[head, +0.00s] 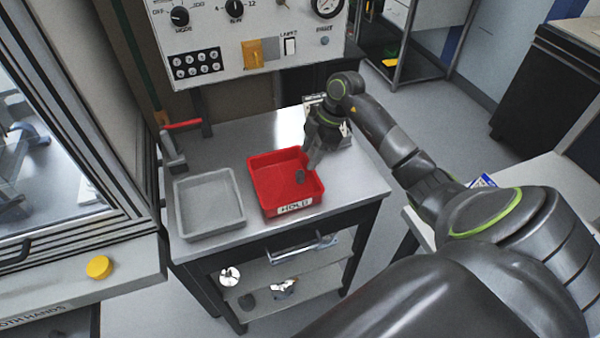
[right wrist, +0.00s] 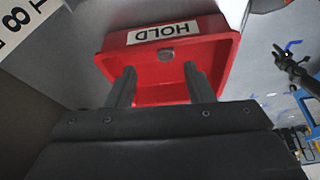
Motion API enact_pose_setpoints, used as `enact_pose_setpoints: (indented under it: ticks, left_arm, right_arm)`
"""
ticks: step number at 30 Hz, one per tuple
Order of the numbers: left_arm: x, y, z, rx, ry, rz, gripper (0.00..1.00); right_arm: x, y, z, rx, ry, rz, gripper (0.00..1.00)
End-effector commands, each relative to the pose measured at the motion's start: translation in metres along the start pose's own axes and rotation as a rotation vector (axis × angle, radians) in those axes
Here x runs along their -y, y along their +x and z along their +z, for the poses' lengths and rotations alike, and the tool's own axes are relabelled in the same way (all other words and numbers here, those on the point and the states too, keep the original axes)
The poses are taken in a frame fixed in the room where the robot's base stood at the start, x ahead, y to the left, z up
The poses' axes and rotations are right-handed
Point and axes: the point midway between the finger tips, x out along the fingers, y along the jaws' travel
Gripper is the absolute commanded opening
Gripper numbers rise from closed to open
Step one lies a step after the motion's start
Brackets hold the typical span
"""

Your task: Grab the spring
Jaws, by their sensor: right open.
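A small grey piece (head: 300,176) shows inside the red HOLD tray (head: 262,190), toward its right side. It looks like the spring, but its coils are too small to make out. In the right wrist view the piece (right wrist: 167,54) lies beyond and between the fingertips, apart from both. My right gripper (head: 312,160) points down over the right part of the red tray. In the right wrist view its two fingers (right wrist: 160,76) are spread with nothing between them. My left gripper is not in view.
An empty grey tray (head: 209,203) stands left of the red one. A red-handled fixture (head: 178,142) is behind it. A control panel (head: 245,40) rises at the back. Several parts lie on the lower shelf (head: 295,286). A yellow button (head: 98,267) is at left.

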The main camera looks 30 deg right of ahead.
Motion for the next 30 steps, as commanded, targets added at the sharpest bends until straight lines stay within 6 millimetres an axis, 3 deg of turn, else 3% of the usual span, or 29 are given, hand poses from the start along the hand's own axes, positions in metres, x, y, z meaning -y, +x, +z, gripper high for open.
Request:
enact_pose_setpoints:
  ticks: [8, 16, 25, 30]
  left_arm:
    - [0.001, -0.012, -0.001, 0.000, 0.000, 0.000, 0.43]
    - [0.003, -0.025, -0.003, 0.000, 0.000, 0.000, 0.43]
    - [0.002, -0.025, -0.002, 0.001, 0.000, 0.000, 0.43]
    - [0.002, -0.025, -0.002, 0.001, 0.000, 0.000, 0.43]
  right_arm:
    - [0.004, 0.020, -0.001, -0.002, 0.000, -0.004, 0.48]
    - [0.009, 0.057, -0.001, -0.002, 0.000, -0.001, 0.48]
    - [0.008, 0.063, 0.000, 0.001, -0.002, 0.000, 0.48]
    - [0.008, 0.062, 0.000, 0.001, -0.002, 0.001, 0.25]
